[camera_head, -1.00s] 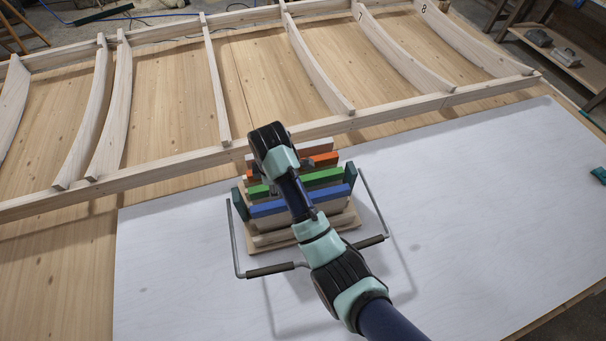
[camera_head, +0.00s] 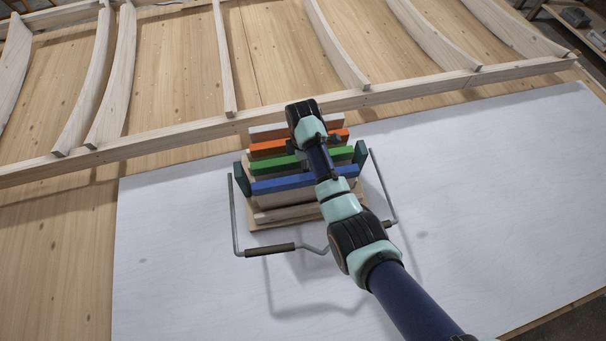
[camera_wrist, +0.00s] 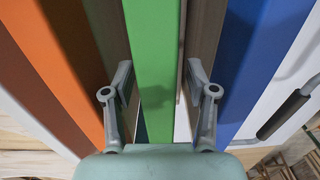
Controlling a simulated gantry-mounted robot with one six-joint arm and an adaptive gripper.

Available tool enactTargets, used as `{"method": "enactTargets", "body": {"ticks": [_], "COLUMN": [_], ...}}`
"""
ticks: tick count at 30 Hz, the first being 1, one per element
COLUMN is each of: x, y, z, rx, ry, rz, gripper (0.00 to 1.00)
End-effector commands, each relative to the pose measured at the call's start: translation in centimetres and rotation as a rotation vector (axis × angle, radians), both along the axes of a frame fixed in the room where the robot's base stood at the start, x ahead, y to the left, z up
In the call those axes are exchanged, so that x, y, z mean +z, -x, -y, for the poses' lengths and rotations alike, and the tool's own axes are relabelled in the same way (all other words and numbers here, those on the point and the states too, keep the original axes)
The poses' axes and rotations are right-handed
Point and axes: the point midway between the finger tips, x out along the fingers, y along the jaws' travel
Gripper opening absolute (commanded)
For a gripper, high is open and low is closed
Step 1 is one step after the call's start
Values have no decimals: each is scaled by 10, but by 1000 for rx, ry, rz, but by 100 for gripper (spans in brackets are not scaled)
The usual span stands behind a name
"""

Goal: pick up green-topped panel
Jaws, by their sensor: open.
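The green-topped panel (camera_head: 300,163) stands in a wooden rack between an orange-topped panel (camera_head: 275,147) behind it and a blue-topped panel (camera_head: 285,184) in front. In the wrist view the green top (camera_wrist: 153,60) runs between the two fingers of my gripper (camera_wrist: 159,92). One finger is on the orange side and one on the blue side, with visible gaps to the green top. My gripper is open and holds nothing. In the head view my arm hides the fingers and part of the panels.
A white-topped panel (camera_head: 268,131) stands at the back of the rack. The rack's wooden base (camera_head: 268,224) has wire handles (camera_head: 270,249) and dark green end posts (camera_head: 242,180). It sits on a white sheet (camera_head: 180,260), near a ribbed wooden frame (camera_head: 150,147). The sheet is clear to the right.

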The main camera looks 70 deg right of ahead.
Motion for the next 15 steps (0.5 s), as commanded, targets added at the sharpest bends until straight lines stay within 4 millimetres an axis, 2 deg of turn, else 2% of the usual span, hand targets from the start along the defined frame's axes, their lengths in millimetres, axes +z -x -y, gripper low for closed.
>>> {"method": "enactTargets", "body": {"ticks": [6, 15], "x": [-1, -1], "y": [0, 0], "z": [0, 0], "rx": [0, 0], "ry": [1, 1], "rz": [1, 1], "gripper": [57, 8]}}
